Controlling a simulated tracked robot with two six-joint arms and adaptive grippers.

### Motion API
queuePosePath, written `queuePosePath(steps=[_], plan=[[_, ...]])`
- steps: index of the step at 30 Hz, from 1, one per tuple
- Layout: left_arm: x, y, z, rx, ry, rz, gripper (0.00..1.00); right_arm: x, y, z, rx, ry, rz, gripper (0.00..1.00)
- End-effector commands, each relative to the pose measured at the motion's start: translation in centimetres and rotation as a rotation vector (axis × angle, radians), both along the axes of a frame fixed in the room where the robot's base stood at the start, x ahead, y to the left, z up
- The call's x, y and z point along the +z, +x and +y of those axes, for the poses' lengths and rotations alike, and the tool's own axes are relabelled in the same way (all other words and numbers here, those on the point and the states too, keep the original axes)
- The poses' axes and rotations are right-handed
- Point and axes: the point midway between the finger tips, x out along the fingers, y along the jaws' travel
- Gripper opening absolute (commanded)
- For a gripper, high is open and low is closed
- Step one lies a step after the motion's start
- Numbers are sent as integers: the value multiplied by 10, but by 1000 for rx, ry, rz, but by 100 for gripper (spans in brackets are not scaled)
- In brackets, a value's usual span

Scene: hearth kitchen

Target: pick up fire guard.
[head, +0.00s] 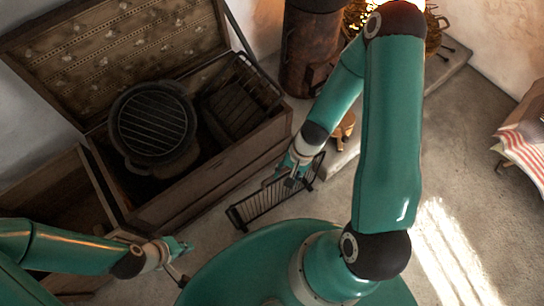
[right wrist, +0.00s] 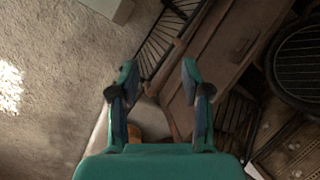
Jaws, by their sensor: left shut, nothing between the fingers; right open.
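The fire guard (head: 262,203) is a dark barred panel on the floor along the front of the wooden chest. In the right wrist view its bars (right wrist: 160,40) show ahead of my fingertips and partly between them. My right gripper (head: 280,180) is open above the guard, and part of the guard is hidden behind it. Its two fingers also show spread in the right wrist view (right wrist: 159,67). I cannot tell whether they touch the guard. My left gripper (head: 180,248) is shut and empty at the lower left, apart from the guard.
The open wooden chest (head: 215,165) holds a round grill pan (head: 152,122) and a dark rack (head: 235,105). A rusty stove (head: 305,55) stands behind on a stone slab. A striped cloth (head: 525,150) lies at the far right. The floor (head: 480,190) on the right is clear.

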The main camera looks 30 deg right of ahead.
Motion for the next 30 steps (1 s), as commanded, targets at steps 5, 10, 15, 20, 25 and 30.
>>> queuePosePath(steps=[5,10,15,20,25,30], plan=[[-31,1,0,0,0,-1,0,-10,15,-52,-430,86,60,48],[-42,0,0,0,0,-1,0,-11,27,-70,-605,147,54,48],[-63,0,0,0,0,-1,0,-34,33,-63,-622,154,56,48],[-90,0,0,0,0,-1,0,-63,38,-51,-620,153,56,48],[-116,0,0,0,0,-1,0,-89,44,-40,-619,152,56,48],[-133,0,0,0,0,-1,0,-107,48,-32,-620,151,57,48]])
